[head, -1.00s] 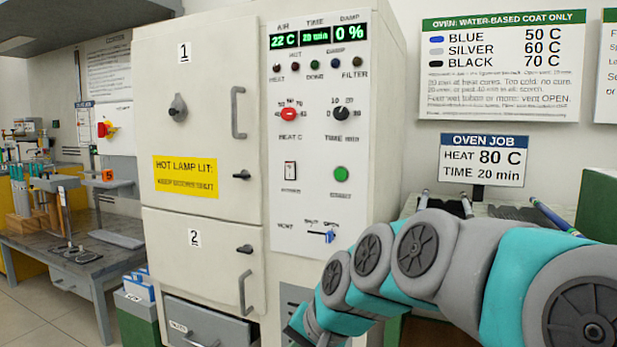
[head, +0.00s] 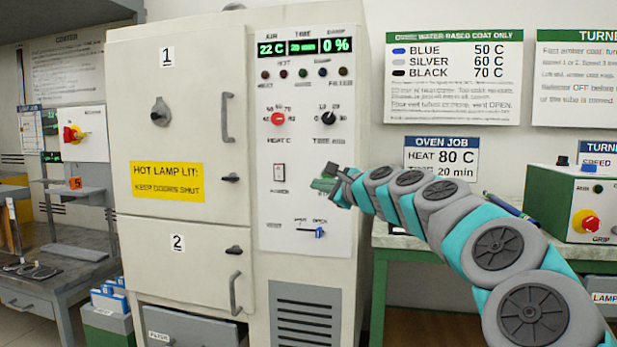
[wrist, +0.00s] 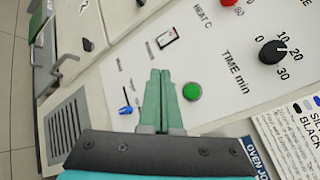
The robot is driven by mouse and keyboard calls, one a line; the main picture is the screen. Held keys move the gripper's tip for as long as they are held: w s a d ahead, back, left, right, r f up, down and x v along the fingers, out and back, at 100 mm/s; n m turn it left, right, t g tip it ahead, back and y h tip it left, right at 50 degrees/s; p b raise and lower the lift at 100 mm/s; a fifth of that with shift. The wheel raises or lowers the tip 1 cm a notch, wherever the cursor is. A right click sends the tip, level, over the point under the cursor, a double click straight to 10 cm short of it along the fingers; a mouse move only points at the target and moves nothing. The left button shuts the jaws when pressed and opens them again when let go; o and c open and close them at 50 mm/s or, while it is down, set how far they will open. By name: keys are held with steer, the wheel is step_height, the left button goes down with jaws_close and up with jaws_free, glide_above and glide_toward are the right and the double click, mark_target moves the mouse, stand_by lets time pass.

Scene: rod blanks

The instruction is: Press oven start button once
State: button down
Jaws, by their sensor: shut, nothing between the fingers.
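The oven (head: 180,120) stands at the left of the head view with a white control panel on its right side. The green start button (wrist: 192,91) shows in the wrist view, just right of my gripper's fingertips. In the head view my gripper covers the button. My gripper (head: 325,184) is shut and empty, its green fingers pointing at the panel; in the wrist view the fingers (wrist: 160,75) lie side by side. I cannot tell whether the tips touch the panel. The air display (head: 271,48) reads 22 C, time 20 min, damp 0 %.
A red heat knob (head: 278,118), a black time knob (head: 327,118), a rocker switch (head: 279,173) and a blue vent slider (head: 319,233) surround the button area. Both oven doors are shut. An oven job sign (head: 441,158) reads 80 C, 20 min. A green turner box (head: 560,205) stands at right.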

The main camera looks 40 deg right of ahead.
steer(key=shift+s+d+r+m+h, duration=0.15)
steer(key=shift+d+m+h, duration=0.15)
steer(key=shift+d, duration=0.2)
steer(key=w+d, duration=0.6)
steer(key=shift+d+p, duration=0.35)
steer(key=shift+p, duration=0.1)
stand_by(0.4)
steer(key=shift+d, duration=0.1)
stand_by(1.5)
